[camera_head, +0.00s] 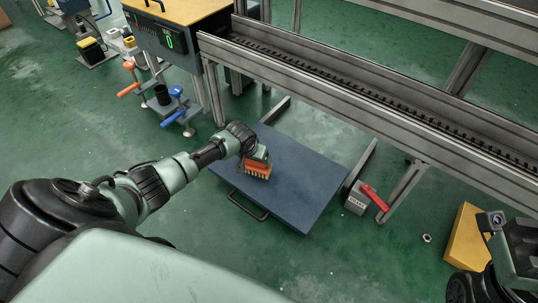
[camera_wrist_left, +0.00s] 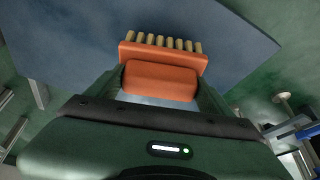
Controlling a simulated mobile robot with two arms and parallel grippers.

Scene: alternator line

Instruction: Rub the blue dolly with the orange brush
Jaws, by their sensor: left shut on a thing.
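The blue dolly (camera_head: 300,178) is a flat dark-blue platform on the green floor beside the conveyor frame. It also fills the upper part of the left wrist view (camera_wrist_left: 60,50). My left gripper (camera_head: 262,158) is shut on the orange brush (camera_head: 257,168), over the left part of the dolly top. In the left wrist view the brush (camera_wrist_left: 160,78) sits between the fingers, with its pale bristles pointing away from the gripper. I cannot tell whether the bristles touch the dolly. At the right edge of the head view is part of my right arm; its fingertips are not visible.
A conveyor frame (camera_head: 370,88) runs along the far side of the dolly. A grey box with a red handle (camera_head: 373,196) stands right of the dolly. A stand with orange and blue handles (camera_head: 165,97) is at the upper left. A yellow block (camera_head: 466,236) is at the right.

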